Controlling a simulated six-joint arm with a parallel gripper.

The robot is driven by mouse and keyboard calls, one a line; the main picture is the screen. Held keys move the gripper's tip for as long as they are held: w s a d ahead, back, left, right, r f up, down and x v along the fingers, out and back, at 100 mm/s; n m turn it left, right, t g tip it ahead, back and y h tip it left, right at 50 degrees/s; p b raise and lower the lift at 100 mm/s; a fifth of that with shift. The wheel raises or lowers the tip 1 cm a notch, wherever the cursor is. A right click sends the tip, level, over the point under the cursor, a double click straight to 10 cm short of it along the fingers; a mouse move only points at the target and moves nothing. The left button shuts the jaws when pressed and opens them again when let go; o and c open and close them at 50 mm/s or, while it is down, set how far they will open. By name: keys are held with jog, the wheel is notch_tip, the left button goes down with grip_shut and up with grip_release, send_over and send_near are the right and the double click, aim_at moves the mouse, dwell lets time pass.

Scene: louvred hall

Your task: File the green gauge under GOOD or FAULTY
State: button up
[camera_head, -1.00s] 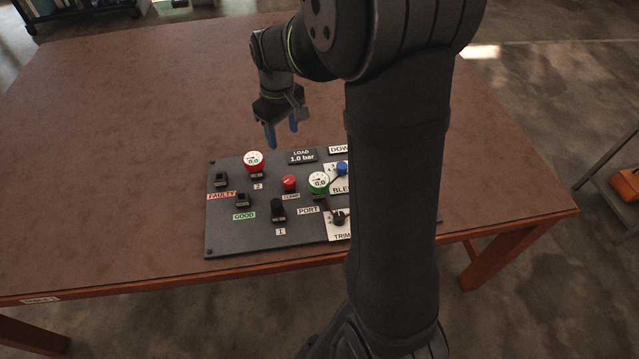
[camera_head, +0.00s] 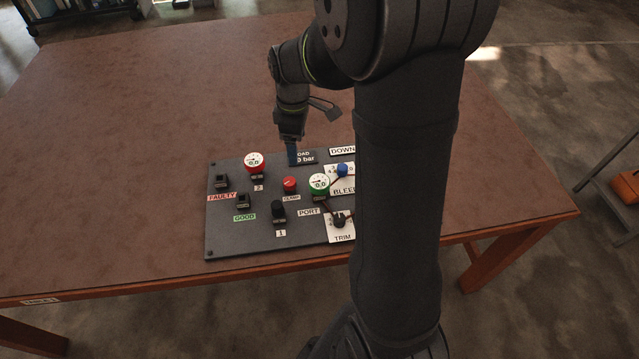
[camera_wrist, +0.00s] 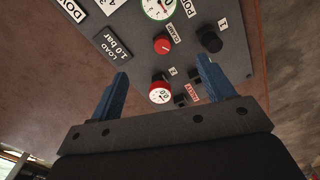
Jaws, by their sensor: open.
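The green gauge (camera_head: 319,183) has a green rim and a white face reading 0.0, and it sits by the PORT label on the dark panel (camera_head: 232,223). It also shows at the top of the wrist view (camera_wrist: 158,6), partly cut off. The GOOD socket (camera_head: 243,201) and the FAULTY socket (camera_head: 221,181) are small black holders at the panel's left, and both look empty. My gripper (camera_head: 293,157) is above the panel's back edge near the LOAD 1.0 bar display, behind the green gauge. In the wrist view its blue fingers (camera_wrist: 160,95) are spread with nothing between them.
A red gauge (camera_head: 254,160) stands at position 2. A red CLAMP knob (camera_head: 290,184) is just left of the green gauge. A black post (camera_head: 278,212), a blue BLEED knob (camera_head: 342,169) and a TRIM knob (camera_head: 339,219) are nearby. My arm hides the panel's right part.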

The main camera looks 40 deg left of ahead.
aim_at(319, 181)
jog(key=d+f+n, duration=0.1)
jog(key=n, duration=0.2)
jog(key=d+f+n, duration=0.1)
jog(key=n, duration=0.2)
jog(key=w+d+f+n, duration=0.1)
jog(key=d+n, duration=0.1)
jog(key=n, duration=0.1)
jog(key=shift+d, duration=0.1)
jog(key=n, duration=0.1)
jog(key=d+f+n, duration=0.1)
jog(key=n, duration=0.1)
jog(key=shift+w+d, duration=0.15)
jog(key=shift+d, duration=0.05)
jog(key=shift+f, duration=4.9)
grip_shut()
